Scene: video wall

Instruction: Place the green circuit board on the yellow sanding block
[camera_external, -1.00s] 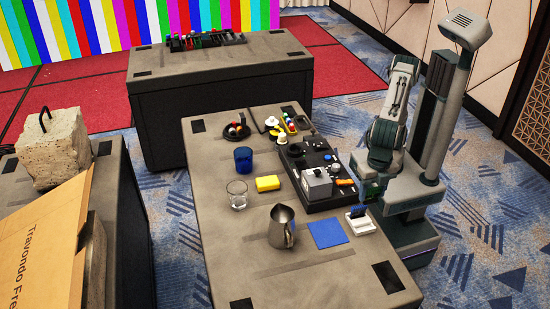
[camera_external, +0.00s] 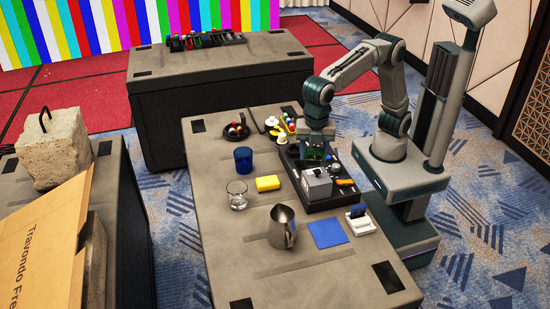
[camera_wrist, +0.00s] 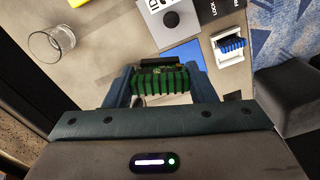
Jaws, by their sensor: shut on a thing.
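My gripper (camera_external: 313,156) is shut on the green circuit board (camera_external: 314,151) and holds it above the dark tray at the back right of the table. In the wrist view the board (camera_wrist: 160,80) shows its green ribbed side between the fingers. The yellow sanding block (camera_external: 267,183) lies flat on the table to the left of and in front of my gripper, apart from it, with its top bare.
The dark tray (camera_external: 322,206) carries a grey box (camera_external: 317,185). A clear glass (camera_external: 237,195) and a blue cup (camera_external: 243,160) stand left of the block. A metal pitcher (camera_external: 281,228), a blue sheet (camera_external: 327,233) and a white holder (camera_external: 361,222) are nearer the front.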

